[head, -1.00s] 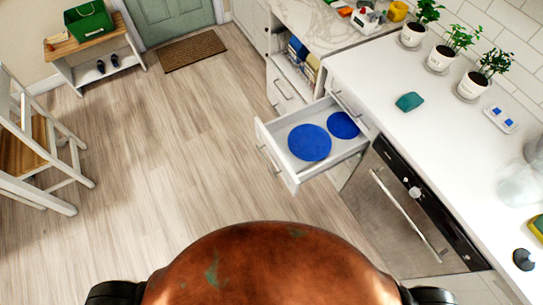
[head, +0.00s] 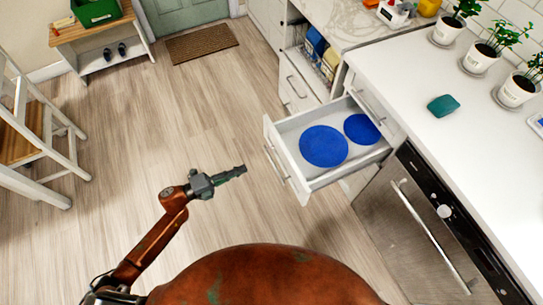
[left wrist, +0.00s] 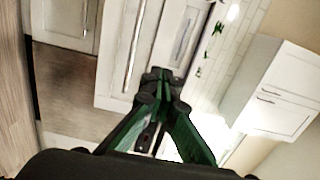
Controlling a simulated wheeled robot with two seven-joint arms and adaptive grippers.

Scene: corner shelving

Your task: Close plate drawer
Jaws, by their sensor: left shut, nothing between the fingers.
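The plate drawer (head: 283,130) is pulled out from the white cabinet in the head view. Two blue plates lie flat in it, a larger one (head: 323,146) toward the front and a smaller one (head: 362,129) toward the back. A bar handle (head: 274,163) is on its front. My left gripper (head: 238,171) is shut and empty, in the air to the left of the drawer front and apart from it. In the left wrist view its green fingers (left wrist: 160,80) meet at the tips, with cabinet fronts beyond. My right gripper is not in view.
Above the drawer is another, shut drawer (head: 374,103). A dishwasher (head: 415,225) stands to the right under the white counter (head: 460,130), which holds a teal sponge (head: 443,105) and potted plants (head: 489,50). A chair (head: 35,140) stands at the left. The floor between is clear.

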